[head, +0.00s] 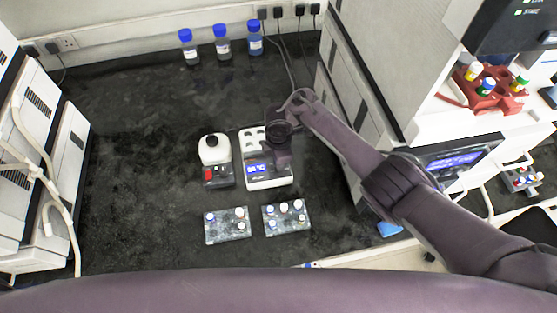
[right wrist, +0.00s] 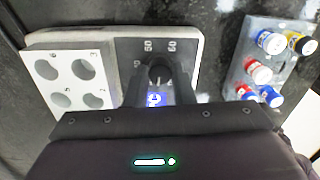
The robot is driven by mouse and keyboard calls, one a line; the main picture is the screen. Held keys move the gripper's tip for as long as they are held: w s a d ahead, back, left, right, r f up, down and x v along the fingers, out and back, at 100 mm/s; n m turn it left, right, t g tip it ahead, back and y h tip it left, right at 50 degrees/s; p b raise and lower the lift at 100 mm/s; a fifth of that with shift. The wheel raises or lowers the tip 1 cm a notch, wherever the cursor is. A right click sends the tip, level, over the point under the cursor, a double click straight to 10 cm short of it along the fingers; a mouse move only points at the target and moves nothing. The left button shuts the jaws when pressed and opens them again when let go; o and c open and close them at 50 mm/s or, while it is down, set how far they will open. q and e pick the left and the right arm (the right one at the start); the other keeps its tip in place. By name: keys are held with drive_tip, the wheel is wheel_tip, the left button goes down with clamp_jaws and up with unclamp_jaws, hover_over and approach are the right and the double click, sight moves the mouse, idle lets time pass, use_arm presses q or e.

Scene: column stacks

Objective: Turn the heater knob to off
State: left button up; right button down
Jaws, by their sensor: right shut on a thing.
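The heater (head: 268,184) is a white device with a block of round holes and a lit blue display (head: 257,168). It stands on the dark bench, and the right wrist view shows its holed white plate (right wrist: 68,78) and dark control panel (right wrist: 172,47). My right gripper (head: 279,158) reaches down over the heater's right side. In the right wrist view its fingers (right wrist: 158,84) are shut on the dark knob (right wrist: 158,70), which is mostly hidden between them. The knob's setting cannot be read. My left gripper is not in view.
Two clear tube racks (head: 228,226) (head: 287,219) lie in front. Several blue-capped bottles (head: 222,42) stand at the back. White machines flank the bench, and the bench's left part is clear.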

drive_tip(key=n+b, duration=0.1)
drive_tip(key=n, duration=0.2)
drive_tip(key=shift+w+d+n, duration=0.1)
drive_tip(key=shift+n, duration=0.3)
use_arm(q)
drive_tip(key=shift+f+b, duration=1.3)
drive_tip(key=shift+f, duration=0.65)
use_arm(e)
drive_tip(key=shift+n, duration=1.9)
drive_tip(key=shift+r, duration=0.1)
drive_tip(key=c, duration=1.2)
unclamp_jaws()
drive_tip(key=shift+c, duration=0.2)
wheel_tip(320, 180, up, 7)
drive_tip(key=p, duration=0.6)
drive_tip(key=shift+r+p, duration=0.45)
drive_tip(key=shift+p, duration=0.1)
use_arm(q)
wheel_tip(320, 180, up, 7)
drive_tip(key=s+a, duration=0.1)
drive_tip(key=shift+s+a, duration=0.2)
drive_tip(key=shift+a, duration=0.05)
